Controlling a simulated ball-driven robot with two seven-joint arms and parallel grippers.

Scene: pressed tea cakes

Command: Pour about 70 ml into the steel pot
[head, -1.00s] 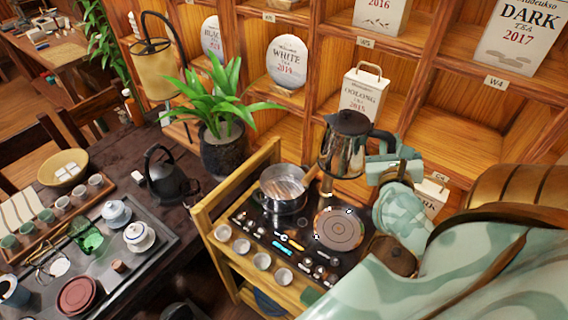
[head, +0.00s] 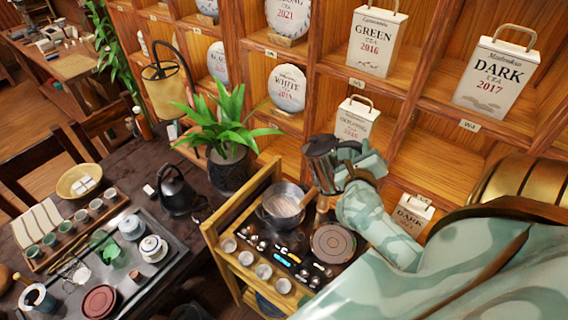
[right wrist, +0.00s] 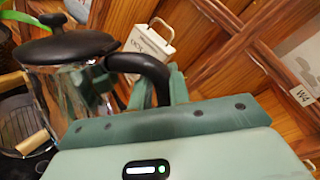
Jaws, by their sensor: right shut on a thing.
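The steel pot (head: 271,216), a small open saucepan, stands on the left part of the dark top of a wooden cart. Its inside looks pale; I cannot tell how full it is. My right gripper (head: 346,160) is shut on the black handle of a shiny steel kettle (head: 323,174) with a dark lid. The kettle is in the air above and right of the pot, leaning slightly. No stream of liquid is visible. In the right wrist view the kettle (right wrist: 68,85) fills the left side, its handle at the gripper. My left gripper is not in view.
A round brown plate (head: 333,240) lies on the cart right of the pot. Small white cups (head: 263,271) line the cart's front. A potted plant (head: 228,172) and a black kettle (head: 176,190) stand left. Shelves with tea boxes (head: 356,119) rise close behind.

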